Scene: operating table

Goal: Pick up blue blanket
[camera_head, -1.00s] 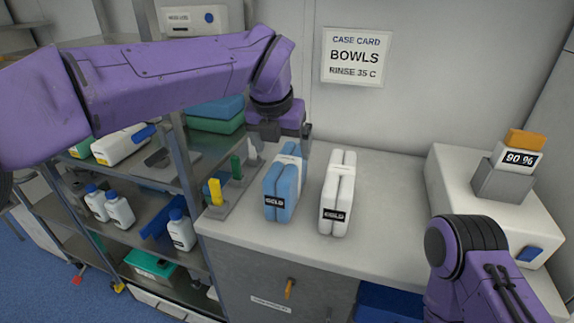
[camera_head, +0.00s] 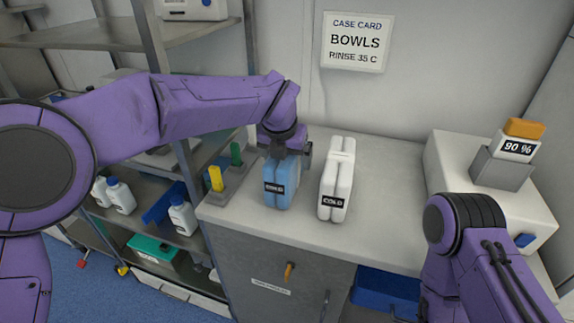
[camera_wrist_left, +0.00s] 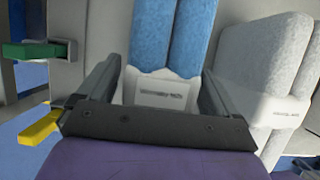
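The blue blanket (camera_head: 280,182) is a folded bundle standing upright on the counter, with a dark label low on its front. My left gripper (camera_head: 290,150) is over its top. In the left wrist view the blue blanket (camera_wrist_left: 172,35) lies between the two spread fingers (camera_wrist_left: 160,88), with a pale band and printed tag facing the camera. The left gripper is open; whether its fingers touch the blanket cannot be told. My right arm (camera_head: 465,245) shows at the lower right, but its gripper is out of view.
A white bundle labelled COLD (camera_head: 337,180) stands close right of the blue one; it also shows in the left wrist view (camera_wrist_left: 265,75). A rack with yellow (camera_head: 216,178) and green (camera_head: 236,154) pieces is at left. A white box (camera_head: 480,200) stands right. Counter between is clear.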

